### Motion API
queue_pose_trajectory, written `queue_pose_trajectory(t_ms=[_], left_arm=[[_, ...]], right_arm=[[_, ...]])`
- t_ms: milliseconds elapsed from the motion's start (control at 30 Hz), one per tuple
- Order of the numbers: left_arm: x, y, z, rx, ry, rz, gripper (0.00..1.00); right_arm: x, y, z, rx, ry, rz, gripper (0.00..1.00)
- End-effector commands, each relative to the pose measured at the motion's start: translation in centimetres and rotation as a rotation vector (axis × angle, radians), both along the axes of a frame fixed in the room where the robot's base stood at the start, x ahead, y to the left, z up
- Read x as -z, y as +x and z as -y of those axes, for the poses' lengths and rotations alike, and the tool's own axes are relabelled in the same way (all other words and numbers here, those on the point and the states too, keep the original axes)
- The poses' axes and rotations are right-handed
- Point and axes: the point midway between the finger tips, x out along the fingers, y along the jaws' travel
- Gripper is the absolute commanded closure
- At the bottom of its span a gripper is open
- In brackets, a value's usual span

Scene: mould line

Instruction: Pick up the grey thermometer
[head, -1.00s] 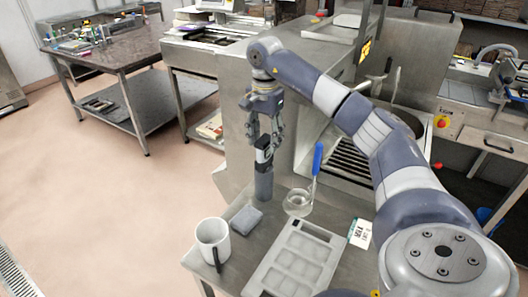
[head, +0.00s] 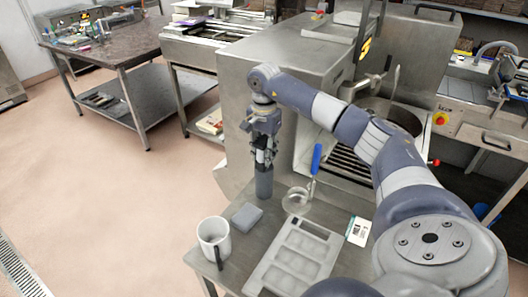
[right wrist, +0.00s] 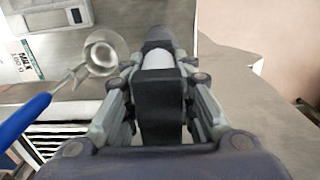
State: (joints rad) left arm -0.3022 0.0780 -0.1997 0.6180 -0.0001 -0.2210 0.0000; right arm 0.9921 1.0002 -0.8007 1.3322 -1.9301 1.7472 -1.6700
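The grey thermometer (head: 264,184) stands upright on the steel table, a grey cylinder with a dark upper part. In the right wrist view its dark body (right wrist: 161,105) stands between the fingers. My right gripper (head: 264,155) points down around its upper part. The fingers (right wrist: 160,85) lie on both sides, close to it, with narrow gaps seeming to remain. Contact is hard to make out, and the fingers hide part of the top. My left gripper is not in view.
A white mug (head: 213,238), a grey block (head: 247,216) and a light mould tray (head: 270,270) are close by. A clear glass dish (head: 296,201) with a blue-handled tool (head: 316,160) and a milk card (head: 358,231) lie right. A steel machine (head: 250,90) stands behind.

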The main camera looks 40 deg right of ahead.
Motion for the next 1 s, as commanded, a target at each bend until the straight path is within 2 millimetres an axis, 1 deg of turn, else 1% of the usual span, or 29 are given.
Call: queue_pose_trajectory(t_ms=[367, 567, 767, 1000], left_arm=[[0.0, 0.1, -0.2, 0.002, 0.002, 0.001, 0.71], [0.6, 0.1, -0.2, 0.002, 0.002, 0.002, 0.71], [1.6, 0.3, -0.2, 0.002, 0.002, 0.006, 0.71], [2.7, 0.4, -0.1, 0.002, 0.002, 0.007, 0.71]], right_arm=[[-0.1, 0.0, 0.0, 0.000, 0.000, 0.001, 1.00], [-1.3, 0.1, 0.0, 0.000, -0.001, 0.003, 1.00], [-4.1, 0.2, 0.0, 0.000, 0.000, 0.006, 1.00], [-8.1, 0.1, 0.0, 0.000, -0.001, 0.005, 1.00]])
